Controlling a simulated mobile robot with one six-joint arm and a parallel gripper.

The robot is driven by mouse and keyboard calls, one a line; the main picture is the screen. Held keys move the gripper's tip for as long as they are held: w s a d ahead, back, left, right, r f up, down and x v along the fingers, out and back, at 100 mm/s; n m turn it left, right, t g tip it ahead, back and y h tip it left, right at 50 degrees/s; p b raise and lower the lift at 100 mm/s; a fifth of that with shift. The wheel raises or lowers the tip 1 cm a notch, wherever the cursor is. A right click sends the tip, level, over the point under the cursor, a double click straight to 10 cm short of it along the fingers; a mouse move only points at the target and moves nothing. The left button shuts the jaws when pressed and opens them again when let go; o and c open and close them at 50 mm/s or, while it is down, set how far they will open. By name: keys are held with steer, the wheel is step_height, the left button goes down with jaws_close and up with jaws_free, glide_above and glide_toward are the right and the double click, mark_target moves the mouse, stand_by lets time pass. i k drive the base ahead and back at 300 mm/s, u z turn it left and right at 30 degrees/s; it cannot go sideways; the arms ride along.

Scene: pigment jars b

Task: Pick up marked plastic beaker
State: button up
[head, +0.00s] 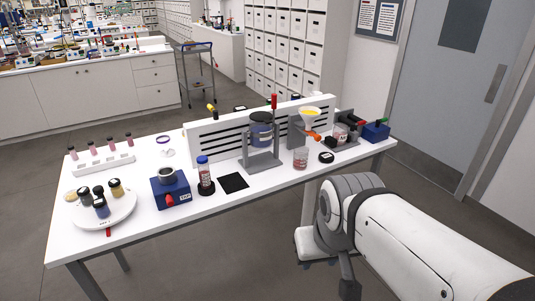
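A small clear beaker with reddish markings (300,159) stands upright on the white table (225,208), right of its middle and close to the front edge. It looks like the marked plastic beaker, but the markings are too small to read. Another clear vessel with dark marks (341,133) is farther right, among dark equipment. My arm fills the lower right, in front of the table and apart from the beaker. I cannot make out any gripper fingers.
A grey stand with a dark blue jar (261,131) is left of the beaker. A black lid-like disc (326,157) lies to its right. A slotted white panel (213,141) lines the back. Floor in front is clear.

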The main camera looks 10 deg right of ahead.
mark_target(300, 159)
steer(key=z, duration=0.05)
steer(key=i, duration=1)
steer(key=u, duration=0.1)
